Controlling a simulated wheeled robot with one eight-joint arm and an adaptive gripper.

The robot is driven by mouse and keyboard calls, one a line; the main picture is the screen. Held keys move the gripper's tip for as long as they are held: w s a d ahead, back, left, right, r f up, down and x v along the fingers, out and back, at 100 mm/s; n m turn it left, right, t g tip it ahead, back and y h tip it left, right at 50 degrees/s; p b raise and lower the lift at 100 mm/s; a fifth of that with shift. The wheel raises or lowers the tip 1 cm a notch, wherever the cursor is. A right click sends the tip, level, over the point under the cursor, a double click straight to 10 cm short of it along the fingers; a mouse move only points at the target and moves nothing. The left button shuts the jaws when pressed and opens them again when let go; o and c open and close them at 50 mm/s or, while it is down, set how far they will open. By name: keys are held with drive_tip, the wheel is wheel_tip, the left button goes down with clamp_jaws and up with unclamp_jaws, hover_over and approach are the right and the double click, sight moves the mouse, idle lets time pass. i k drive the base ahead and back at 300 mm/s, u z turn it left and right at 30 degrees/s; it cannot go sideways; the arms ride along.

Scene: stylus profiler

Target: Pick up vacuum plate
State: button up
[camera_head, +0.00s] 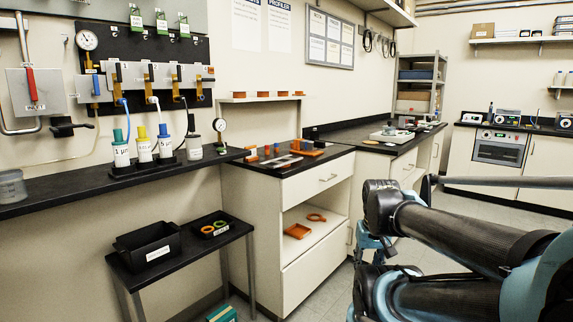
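I cannot tell which item is the vacuum plate. Small orange parts (312,146) and flat pale pieces lie on the black counter (262,168) in the middle. In the cabinet's open shelf below, there is an orange tray-like piece (298,231) and an orange ring-shaped piece (316,217). My arm fills the lower right, with its dark links and light blue joints close to the camera. I cannot make out my gripper or its fingers in this view.
A white device (392,136) stands on the farther counter. Bottles (121,155) stand in a rack on the left wall shelf, below valves and gauges. A low table holds a black bin (148,246) and a tray with coloured rings (214,229). Floor is free between cabinets.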

sight(274, 164)
drive_tip(key=i, duration=1)
drive_tip(key=u, duration=0.05)
